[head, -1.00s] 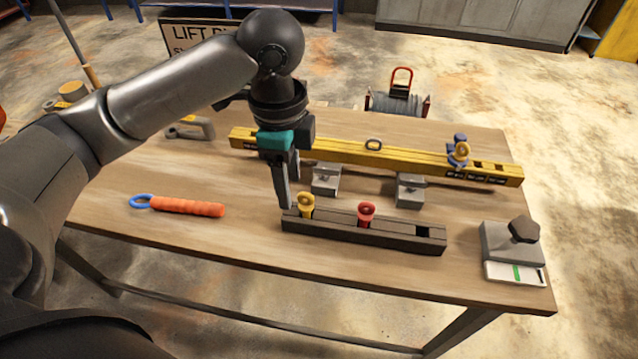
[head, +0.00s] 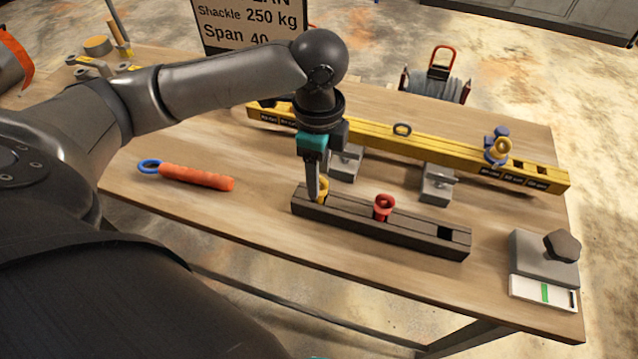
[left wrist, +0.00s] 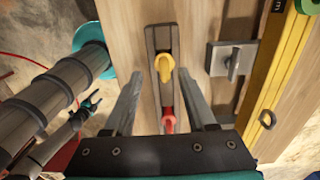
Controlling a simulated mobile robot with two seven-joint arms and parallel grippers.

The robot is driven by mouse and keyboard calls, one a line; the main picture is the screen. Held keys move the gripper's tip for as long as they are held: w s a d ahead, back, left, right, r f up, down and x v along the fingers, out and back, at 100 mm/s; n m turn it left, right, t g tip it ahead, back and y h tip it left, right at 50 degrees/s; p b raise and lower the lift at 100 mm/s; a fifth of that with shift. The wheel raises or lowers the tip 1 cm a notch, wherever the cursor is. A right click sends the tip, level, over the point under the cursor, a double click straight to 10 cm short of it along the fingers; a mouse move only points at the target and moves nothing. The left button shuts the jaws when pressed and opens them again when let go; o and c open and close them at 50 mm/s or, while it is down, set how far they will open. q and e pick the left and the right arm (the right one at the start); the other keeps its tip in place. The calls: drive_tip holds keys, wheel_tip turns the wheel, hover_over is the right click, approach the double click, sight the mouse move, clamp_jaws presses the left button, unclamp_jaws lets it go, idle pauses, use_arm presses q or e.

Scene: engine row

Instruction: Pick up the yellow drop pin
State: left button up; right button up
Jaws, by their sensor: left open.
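The yellow drop pin (head: 323,187) stands upright in the left part of a dark slotted block (head: 425,236) on the table. My left gripper (head: 314,194) is open and low over that end of the block, its near finger partly hiding the pin. In the left wrist view the pin's yellow head (left wrist: 164,66) shows in the gap between the two open fingers (left wrist: 162,82); I cannot tell whether they touch it. A small dark part with teal at the left of that view may be my right gripper (left wrist: 90,103); its jaws are too small to read.
A red pin (head: 384,206) stands in the same block, to the right. Behind are grey clamp blocks (head: 436,184) and a long yellow beam (head: 440,150). An orange-handled tool (head: 198,178) lies left; a grey block (head: 545,258) is right. The table front is clear.

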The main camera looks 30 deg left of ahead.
use_arm(q)
drive_tip(key=shift+f, duration=0.25)
drive_tip(key=f, duration=0.1)
drive_tip(key=f+b, duration=0.1)
drive_tip(key=f, duration=0.2)
drive_tip(key=shift+w+a+f+b, duration=0.2)
drive_tip(key=shift+w+f+b, duration=0.05)
drive_tip(key=shift+f+b, duration=0.15)
drive_tip(key=shift+r, duration=0.1)
clamp_jaws()
